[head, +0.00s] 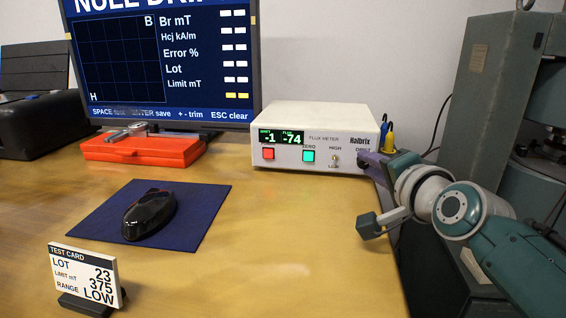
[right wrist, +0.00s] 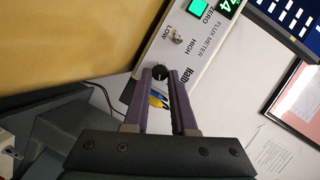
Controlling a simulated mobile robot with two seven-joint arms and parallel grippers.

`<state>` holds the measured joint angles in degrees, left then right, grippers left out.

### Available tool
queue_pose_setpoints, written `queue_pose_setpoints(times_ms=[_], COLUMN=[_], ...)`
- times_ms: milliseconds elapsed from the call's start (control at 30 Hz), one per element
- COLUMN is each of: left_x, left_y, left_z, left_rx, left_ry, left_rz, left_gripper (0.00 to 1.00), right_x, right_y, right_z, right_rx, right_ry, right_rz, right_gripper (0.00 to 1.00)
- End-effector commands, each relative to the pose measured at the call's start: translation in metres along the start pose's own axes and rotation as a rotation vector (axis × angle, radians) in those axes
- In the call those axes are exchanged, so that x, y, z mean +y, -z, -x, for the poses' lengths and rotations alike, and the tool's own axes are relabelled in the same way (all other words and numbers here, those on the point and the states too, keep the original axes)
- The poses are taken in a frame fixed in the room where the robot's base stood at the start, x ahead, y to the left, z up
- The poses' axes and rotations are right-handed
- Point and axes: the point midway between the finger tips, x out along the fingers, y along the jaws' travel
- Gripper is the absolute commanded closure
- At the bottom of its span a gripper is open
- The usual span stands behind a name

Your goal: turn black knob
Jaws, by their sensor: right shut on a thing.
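The white flux meter (head: 310,118) stands on the table in the head view. Its panel (right wrist: 188,50) shows in the right wrist view. The black knob (right wrist: 159,73) is on the panel, beyond the HIGH/LOW switch, and sits between my fingertips. My right gripper (head: 366,164), with purple fingers, reaches the panel's right end below the DRIFT label. In the right wrist view the gripper (right wrist: 160,77) is shut on the knob. The meter display reads -1 and -74. My left gripper is not in view.
On the panel are a red button (head: 268,154), a green ZERO button (head: 308,156) and a toggle switch (head: 334,160). Yellow and blue plugs (head: 388,136) stand behind the meter's right side. A mouse (head: 150,214) and test card (head: 84,278) are left; the table's front middle is clear.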

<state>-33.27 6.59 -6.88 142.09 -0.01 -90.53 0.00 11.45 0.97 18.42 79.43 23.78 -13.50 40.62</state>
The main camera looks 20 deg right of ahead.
Motion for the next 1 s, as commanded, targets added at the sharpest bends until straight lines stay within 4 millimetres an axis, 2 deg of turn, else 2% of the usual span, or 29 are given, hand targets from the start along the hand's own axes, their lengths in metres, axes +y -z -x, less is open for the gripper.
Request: queue_pose_setpoints(times_ms=[33,400,1000], left_x=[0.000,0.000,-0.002], left_y=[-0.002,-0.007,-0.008], left_z=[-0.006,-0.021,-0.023], left_rx=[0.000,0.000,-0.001], left_ry=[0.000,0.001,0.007], left_rz=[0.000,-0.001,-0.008], left_gripper=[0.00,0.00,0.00], right_x=[0.006,0.006,0.005], right_y=[-0.001,-0.002,-0.002], right_z=[-0.001,0.000,0.000], right_rx=[-0.004,-0.013,-0.017], right_ry=[0.008,0.078,0.092], right_rz=[-0.028,-0.202,-0.240], right_gripper=[1.00,1.00,1.00])
